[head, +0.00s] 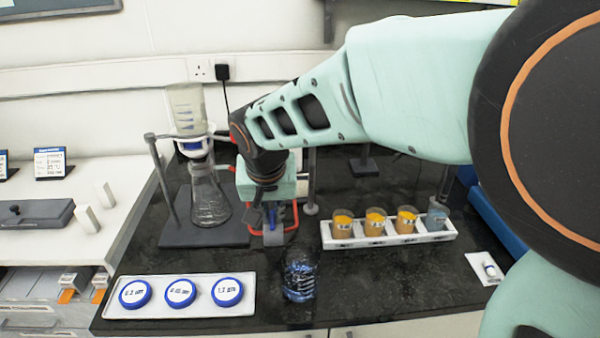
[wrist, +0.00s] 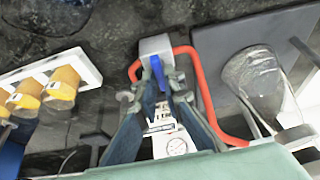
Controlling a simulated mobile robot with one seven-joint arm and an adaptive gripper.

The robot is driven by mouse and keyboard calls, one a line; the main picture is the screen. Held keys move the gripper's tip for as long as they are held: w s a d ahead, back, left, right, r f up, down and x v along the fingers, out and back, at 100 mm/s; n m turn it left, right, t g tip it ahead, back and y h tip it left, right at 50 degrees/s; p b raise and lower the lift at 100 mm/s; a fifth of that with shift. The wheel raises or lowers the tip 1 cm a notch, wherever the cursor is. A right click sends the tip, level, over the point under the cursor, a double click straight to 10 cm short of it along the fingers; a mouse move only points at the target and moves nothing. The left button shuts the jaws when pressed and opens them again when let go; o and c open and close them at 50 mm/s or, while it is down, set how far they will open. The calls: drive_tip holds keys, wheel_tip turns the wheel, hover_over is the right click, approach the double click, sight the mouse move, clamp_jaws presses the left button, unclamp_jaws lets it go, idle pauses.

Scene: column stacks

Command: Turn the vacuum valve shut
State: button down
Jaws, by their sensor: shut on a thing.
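The vacuum valve shows in the wrist view as a light grey block (wrist: 155,45) with a blue handle (wrist: 168,60), joined to red tubing (wrist: 205,95). My gripper (wrist: 165,75) is shut on the blue handle, with its fingertips on either side of it. Much of the handle is hidden by the fingers, so its exact angle is hard to tell. A round gauge (wrist: 177,146) shows between my fingers in the wrist view.
A glass flask (head: 209,200) under a filter funnel stands on a dark stand at left. A white rack (head: 345,243) with orange-filled cups is at right. In front are a tray (head: 165,280) of blue-rimmed discs and a clear bluish vessel (head: 299,275).

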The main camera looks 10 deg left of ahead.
idle(0.4)
drive_tip(key=c, duration=2)
unclamp_jaws()
drive_tip(key=shift+c, duration=0.2)
drive_tip(key=v, duration=0.7)
drive_tip(key=shift+r, duration=0.4)
drive_tip(key=shift+s, duration=0.15)
